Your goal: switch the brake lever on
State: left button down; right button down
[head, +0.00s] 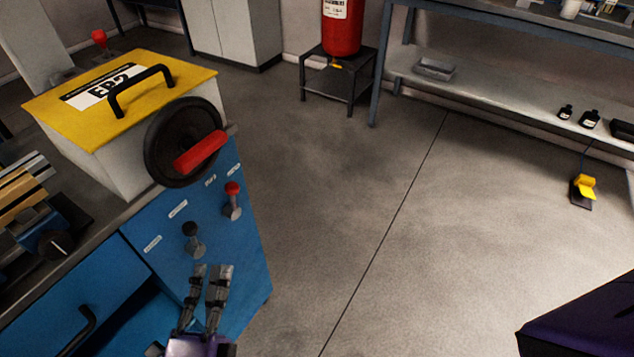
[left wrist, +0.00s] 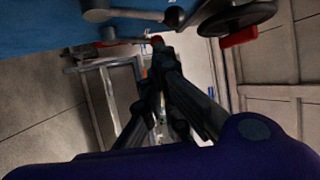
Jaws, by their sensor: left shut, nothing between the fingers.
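Two short levers stick out of the front of the blue cabinet (head: 236,250). One has a black knob (head: 190,229); the other, further right and higher, has a red knob (head: 232,188). Their small labels are too small to read, so I cannot tell which is the brake lever. My left gripper (head: 211,268) is shut and empty, just below the black knob in the head view, with no clear contact. In the left wrist view, the fingertips (left wrist: 160,50) lie close to the red knob (left wrist: 156,39), and the dark knob (left wrist: 173,17) is above them. My right gripper is not in view.
A black handwheel (head: 157,145) with a red grip juts out above the levers. A yellow-topped box (head: 135,80) stands on the cabinet.

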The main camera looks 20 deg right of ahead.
pick_arm(q)
jog(key=p, duration=0.1)
send_near(231, 193)
jog(key=x, duration=0.5)
jog(key=shift+w+r, duration=0.1)
jog(key=shift+w, duration=0.1)
jog(key=shift+w+d+r, duration=0.1)
jog(key=shift+w+d, duration=0.25)
jog(key=shift+w, duration=0.25)
